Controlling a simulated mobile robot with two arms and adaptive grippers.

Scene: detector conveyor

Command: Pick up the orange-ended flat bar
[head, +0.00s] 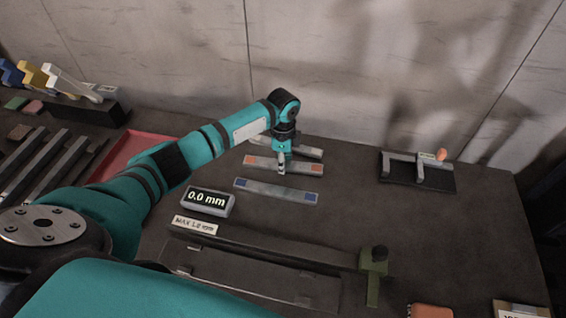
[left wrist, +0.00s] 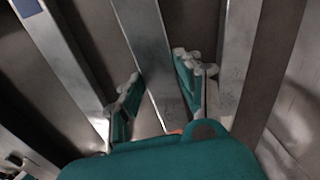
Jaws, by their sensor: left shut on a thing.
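The orange-ended flat bar (head: 300,167) lies across the dark table in the head view, a grey metal strip with an orange patch at each end. My left gripper (head: 281,168) comes down on its middle and is shut on it. In the left wrist view the fingers of this gripper (left wrist: 158,85) stand on either side of the grey bar (left wrist: 145,45), and a bit of orange shows near the palm. The bar looks to be at table height; I cannot tell whether it is lifted. My right gripper is not in view.
A blue-ended bar (head: 277,190) lies just in front, and another grey bar (head: 305,152) lies just behind, partly hidden by the gripper. A 0.0 mm display (head: 208,201) stands at front left. A black fixture (head: 418,172) stands at right. The wall is close behind.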

